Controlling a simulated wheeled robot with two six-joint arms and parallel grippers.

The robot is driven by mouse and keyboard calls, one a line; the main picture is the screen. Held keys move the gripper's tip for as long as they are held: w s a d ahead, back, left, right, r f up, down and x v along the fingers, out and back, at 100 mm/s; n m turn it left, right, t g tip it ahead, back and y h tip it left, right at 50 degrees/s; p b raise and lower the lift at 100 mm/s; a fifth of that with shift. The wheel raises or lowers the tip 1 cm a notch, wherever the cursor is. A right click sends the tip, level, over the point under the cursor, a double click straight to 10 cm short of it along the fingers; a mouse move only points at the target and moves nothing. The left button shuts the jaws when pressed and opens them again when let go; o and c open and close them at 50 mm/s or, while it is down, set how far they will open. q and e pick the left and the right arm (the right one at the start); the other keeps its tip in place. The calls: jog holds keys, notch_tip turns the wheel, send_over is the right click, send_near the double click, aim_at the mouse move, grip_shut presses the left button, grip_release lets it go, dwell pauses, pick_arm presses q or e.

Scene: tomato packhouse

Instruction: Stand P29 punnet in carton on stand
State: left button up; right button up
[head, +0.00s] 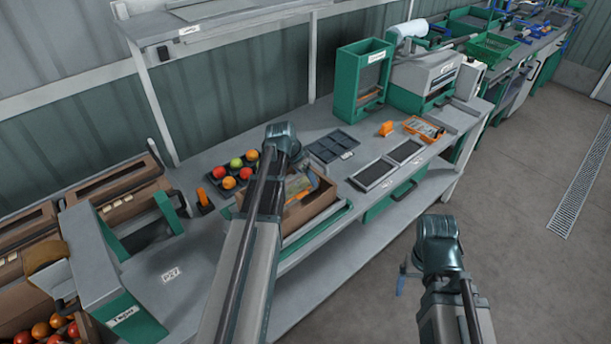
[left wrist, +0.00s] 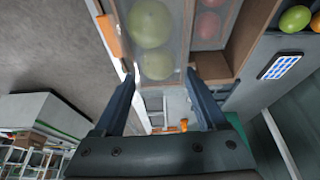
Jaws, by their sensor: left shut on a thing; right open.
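The brown carton (head: 294,224) stands on the green-edged stand (head: 327,228) at the front of the bench. My left gripper (head: 303,187) is over the carton, partly hidden by my own arm. In the left wrist view its fingers (left wrist: 160,105) are shut on a clear punnet (left wrist: 152,68) with large yellow-green tomatoes and an orange tag at its side. A second punnet (left wrist: 208,25) with red tomatoes lies beside it, next to the carton's brown wall (left wrist: 240,40). I cannot read P29 on either. My right gripper (head: 404,277) is open and empty above the floor, right of the bench.
A dark tray (head: 235,172) of several tomatoes is left of the carton, with an orange object (head: 204,203) beside it. A green box (head: 361,75) and a machine (head: 428,78) stand at the back. The floor at right is free.

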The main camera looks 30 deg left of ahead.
pick_arm(q)
jog(key=shift+f+b, duration=3.85)
jog(key=shift+f, duration=0.4)
jog(key=o, duration=1.3)
jog(key=shift+c, duration=1.1)
jog(key=shift+r, duration=0.1)
notch_tip(320, 180, up, 10)
jog(key=p, duration=1)
notch_tip(320, 180, down, 8)
jog(key=b, duration=0.7)
jog(key=shift+b, duration=0.4)
